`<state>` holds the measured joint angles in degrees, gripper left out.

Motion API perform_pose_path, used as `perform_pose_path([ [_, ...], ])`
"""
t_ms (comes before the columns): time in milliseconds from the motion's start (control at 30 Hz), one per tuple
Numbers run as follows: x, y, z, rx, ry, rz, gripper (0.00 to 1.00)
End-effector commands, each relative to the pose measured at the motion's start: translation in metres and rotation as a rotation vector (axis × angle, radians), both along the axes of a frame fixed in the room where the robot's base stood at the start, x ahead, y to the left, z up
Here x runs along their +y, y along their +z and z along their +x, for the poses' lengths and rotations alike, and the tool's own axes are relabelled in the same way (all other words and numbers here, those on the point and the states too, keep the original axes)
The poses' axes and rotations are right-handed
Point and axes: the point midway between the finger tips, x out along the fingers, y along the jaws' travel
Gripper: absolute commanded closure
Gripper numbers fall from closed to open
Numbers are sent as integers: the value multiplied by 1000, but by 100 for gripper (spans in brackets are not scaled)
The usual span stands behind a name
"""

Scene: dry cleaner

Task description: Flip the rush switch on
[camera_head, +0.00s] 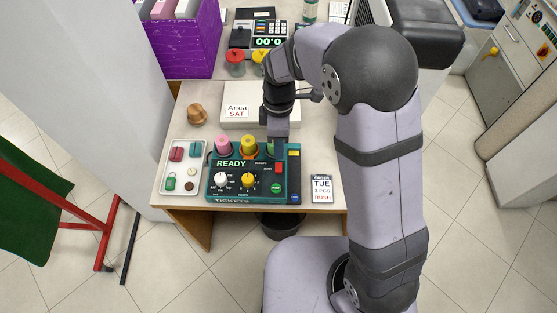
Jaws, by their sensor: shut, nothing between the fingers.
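The teal ticket machine (240,196) stands near the front edge of the counter, with "READY" on its face and "TICKETS" along its front. A small red control (278,168) sits on its right part, with tiny lettering to its left. It looks like a switch, but I cannot read which label is its own or tell its position. My gripper (279,152) points down over the machine's back right part, just behind the red control. Its fingers are shut and hold nothing. I cannot tell whether the fingertips touch the machine.
Pink, yellow and green rolls (248,145) stand along the machine's back. A white tray (165,186) of small items lies left, a "TUE RUSH" card (321,190) right.

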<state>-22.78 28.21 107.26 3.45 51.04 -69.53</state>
Motion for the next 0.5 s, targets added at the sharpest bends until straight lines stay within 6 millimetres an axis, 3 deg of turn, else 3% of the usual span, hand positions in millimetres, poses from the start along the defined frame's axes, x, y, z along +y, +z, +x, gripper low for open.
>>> perform_pose_path([
  [233, 0, -40, -7, 5, 0, -2, 100],
  [500, 0, -62, -8, 2, 0, 0, 100],
])
